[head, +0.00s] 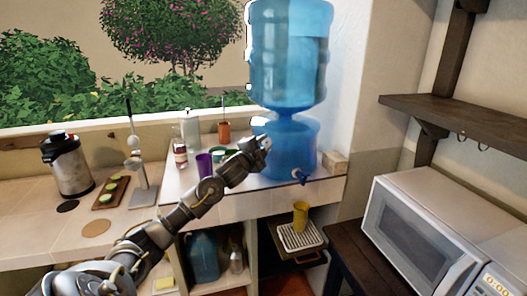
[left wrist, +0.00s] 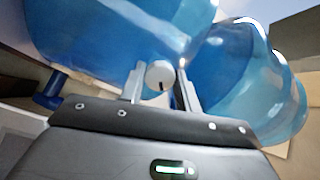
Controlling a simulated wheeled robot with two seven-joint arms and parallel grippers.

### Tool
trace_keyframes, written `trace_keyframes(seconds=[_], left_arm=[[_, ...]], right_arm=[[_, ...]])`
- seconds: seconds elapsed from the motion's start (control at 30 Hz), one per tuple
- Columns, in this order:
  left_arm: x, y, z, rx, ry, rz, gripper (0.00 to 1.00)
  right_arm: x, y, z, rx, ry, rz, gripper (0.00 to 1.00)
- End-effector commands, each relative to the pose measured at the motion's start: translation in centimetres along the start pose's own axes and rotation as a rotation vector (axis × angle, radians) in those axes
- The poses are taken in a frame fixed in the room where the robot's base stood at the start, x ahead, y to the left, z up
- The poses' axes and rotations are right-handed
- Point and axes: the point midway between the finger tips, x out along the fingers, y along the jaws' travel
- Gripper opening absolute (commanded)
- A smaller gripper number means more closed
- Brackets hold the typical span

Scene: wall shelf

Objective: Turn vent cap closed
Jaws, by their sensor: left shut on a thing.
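The vent cap (left wrist: 159,73) is a small white round knob with a short dark mark. In the left wrist view it sits between the two fingers of my left gripper (left wrist: 160,84), against the blue water dispenser (left wrist: 105,30). My left gripper (head: 263,143) is shut on the cap. In the head view it reaches the left side of the dispenser's blue base (head: 291,150), and I cannot make out the cap there. The large clear blue bottle (head: 288,55) stands upside down on the base. My right gripper is not in view.
A blue tap (head: 300,176) sticks out low on the dispenser's front. Purple cup (head: 204,164), bottle (head: 180,153) and orange cup (head: 224,131) crowd the counter behind my arm. A yellow cup (head: 300,215) stands on a drip tray below. A microwave (head: 420,235) is at right.

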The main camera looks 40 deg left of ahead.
Motion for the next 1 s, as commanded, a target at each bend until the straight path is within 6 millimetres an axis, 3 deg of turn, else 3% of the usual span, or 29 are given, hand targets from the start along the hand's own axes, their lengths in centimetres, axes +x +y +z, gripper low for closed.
trace_keyframes(seconds=[0.6, 1.0], left_arm=[[0.0, 0.0, 0.1, 0.54, 0.028, -0.003, 0.1], [0.0, 0.0, 0.1, 0.707, 0.036, 0.001, 0.1]], right_arm=[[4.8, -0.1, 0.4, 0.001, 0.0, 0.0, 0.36], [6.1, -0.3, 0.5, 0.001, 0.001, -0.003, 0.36]])
